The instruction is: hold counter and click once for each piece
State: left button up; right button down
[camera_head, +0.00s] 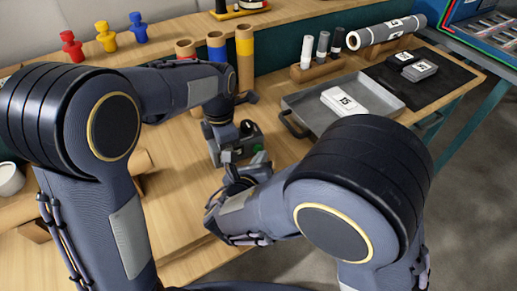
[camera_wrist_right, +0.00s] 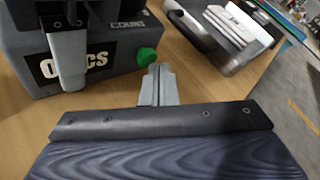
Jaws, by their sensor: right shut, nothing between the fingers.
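The counter (camera_head: 240,147) is a dark grey-green box with a green button on the wooden table. In the right wrist view the counter (camera_wrist_right: 100,70) shows white lettering, and its green button (camera_wrist_right: 147,58) sticks out at its right side. My left gripper (camera_head: 222,122) is at the counter from above; in the wrist view one grey finger lies against the front face, the other is hidden. My right gripper (camera_wrist_right: 158,85) is shut and empty, its tips close to the green button; contact is unclear. A white piece (camera_head: 345,101) marked 15 lies in the grey tray (camera_head: 300,104).
Dark grey pieces (camera_head: 418,71) lie on a black mat (camera_head: 448,82) at the right. A rack (camera_head: 318,70) holds several small cylinders, with a larger grey roll (camera_head: 385,32) behind. Coloured rolls (camera_head: 245,55) and figures (camera_head: 106,38) stand at the back. A white cup (camera_head: 10,178) is far left.

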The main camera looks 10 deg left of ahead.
jog(key=shift+w+a, duration=0.2)
jog(key=shift+w, duration=0.2)
dwell(0.4)
jog(key=shift+s, duration=0.1)
jog(key=shift+s+d, duration=0.5)
jog(key=shift+s, duration=0.25)
jog(key=shift+s+d, duration=0.45)
jog(key=shift+s, duration=0.25)
jog(key=shift+s+d, duration=0.4)
jog(key=shift+s, duration=0.35)
jog(key=shift+s+d, duration=0.45)
jog(key=shift+s, duration=0.25)
pick_arm(q)
jog(key=o, duration=1.2)
